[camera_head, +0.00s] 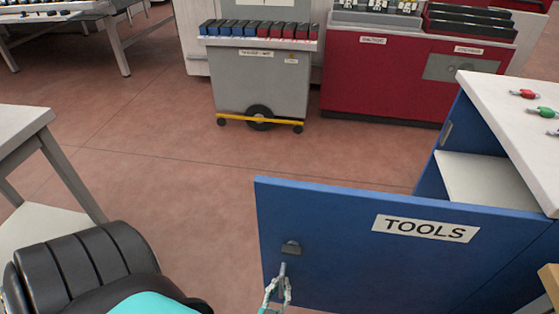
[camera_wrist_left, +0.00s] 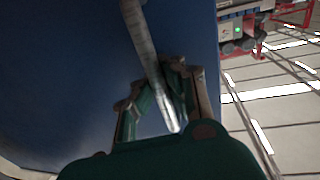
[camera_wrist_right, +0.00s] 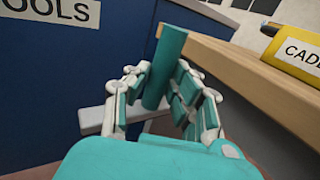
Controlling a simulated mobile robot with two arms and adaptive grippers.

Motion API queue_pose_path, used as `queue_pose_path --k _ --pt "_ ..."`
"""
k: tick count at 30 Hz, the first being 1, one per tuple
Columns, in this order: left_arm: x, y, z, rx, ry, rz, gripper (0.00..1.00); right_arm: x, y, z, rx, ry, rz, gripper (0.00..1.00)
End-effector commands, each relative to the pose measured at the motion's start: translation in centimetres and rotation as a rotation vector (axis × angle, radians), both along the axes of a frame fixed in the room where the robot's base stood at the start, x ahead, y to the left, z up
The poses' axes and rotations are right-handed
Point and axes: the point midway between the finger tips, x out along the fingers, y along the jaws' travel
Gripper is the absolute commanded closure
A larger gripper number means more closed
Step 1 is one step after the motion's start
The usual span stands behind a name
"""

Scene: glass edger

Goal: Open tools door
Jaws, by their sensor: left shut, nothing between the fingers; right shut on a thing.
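The blue door (camera_head: 340,240) labelled "TOOLS" (camera_head: 425,228) stands swung out from the blue cabinet, whose inner shelf (camera_head: 487,180) shows. My left gripper (camera_head: 281,283) is shut just below the handle, by the door face. In the left wrist view a grey metal bar (camera_wrist_left: 144,45) runs down by its fingers; I cannot tell whether they touch. My right gripper (camera_wrist_right: 163,100), in the right wrist view, is shut on a teal bar (camera_wrist_right: 168,52). The door also shows there (camera_wrist_right: 60,100).
A grey wheeled cart (camera_head: 260,85) and a red cabinet (camera_head: 385,85) stand behind. A white table (camera_head: 20,130) is at left. Floor beyond the door is clear.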

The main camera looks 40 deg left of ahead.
Motion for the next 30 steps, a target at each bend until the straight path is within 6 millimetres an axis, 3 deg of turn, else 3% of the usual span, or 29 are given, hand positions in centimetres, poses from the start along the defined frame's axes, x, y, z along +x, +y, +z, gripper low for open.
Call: queue_pose_path --k 7,15,24,30 --pt "0.1 0.0 0.1 0.003 -0.002 0.0 1.0 0.0 0.0 0.0 0.0 -0.001 0.0 0.98" --pt "0.0 0.1 0.1 0.002 -0.001 0.001 0.64 0.0 0.0 0.0 0.0 -0.001 0.0 0.98" --pt "-0.2 0.0 0.0 0.001 0.0 0.001 0.64 0.0 0.0 0.0 0.0 -0.001 0.0 0.98" --pt "-2.1 -0.9 -0.1 0.0 0.002 0.0 0.64 0.0 0.0 0.0 0.0 -0.001 0.0 0.98"
